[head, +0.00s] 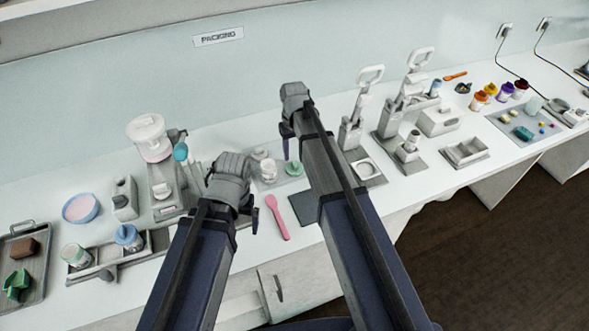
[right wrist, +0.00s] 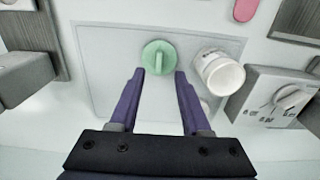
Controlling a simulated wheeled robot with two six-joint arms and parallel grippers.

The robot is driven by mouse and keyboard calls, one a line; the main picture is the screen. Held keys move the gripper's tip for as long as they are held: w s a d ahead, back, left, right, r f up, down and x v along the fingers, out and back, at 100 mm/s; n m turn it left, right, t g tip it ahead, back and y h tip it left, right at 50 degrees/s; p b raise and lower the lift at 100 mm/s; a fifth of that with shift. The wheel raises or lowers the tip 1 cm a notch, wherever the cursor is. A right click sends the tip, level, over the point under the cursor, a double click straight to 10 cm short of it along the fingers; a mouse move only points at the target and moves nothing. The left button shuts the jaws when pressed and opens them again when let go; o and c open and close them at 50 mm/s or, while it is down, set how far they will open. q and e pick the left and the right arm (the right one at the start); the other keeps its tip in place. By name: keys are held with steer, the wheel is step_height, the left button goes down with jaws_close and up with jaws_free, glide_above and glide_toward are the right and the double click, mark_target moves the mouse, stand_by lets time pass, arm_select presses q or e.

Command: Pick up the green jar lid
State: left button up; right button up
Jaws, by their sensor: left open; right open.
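The green jar lid (head: 294,169) lies flat on a light grey mat (head: 265,185), with a raised grip bar across its top. In the right wrist view the lid (right wrist: 159,57) sits just beyond and between my right fingertips (right wrist: 159,74), which are apart with nothing between them. In the head view my right gripper (head: 291,150) is above the back of the mat, pointing down. A white open jar (right wrist: 218,72) stands right of the lid in the wrist view. My left gripper (head: 252,212) is open to the left of the mat; its fingers are partly hidden.
A dispenser with a white pot (head: 150,138) stands left, a lever press (head: 360,115) right. A jar with a blue lid (head: 129,237) stands front left.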

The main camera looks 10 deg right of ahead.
mark_target(294, 164)
arm_select(q)
step_height(294, 164, down, 5)
steer(key=b, duration=0.4)
arm_select(e)
step_height(294, 164, down, 5)
steer(key=shift+d, duration=0.1)
arm_select(q)
steer(key=shift+r, duration=0.1)
arm_select(e)
steer(key=shift+r, duration=0.1)
jaws_close()
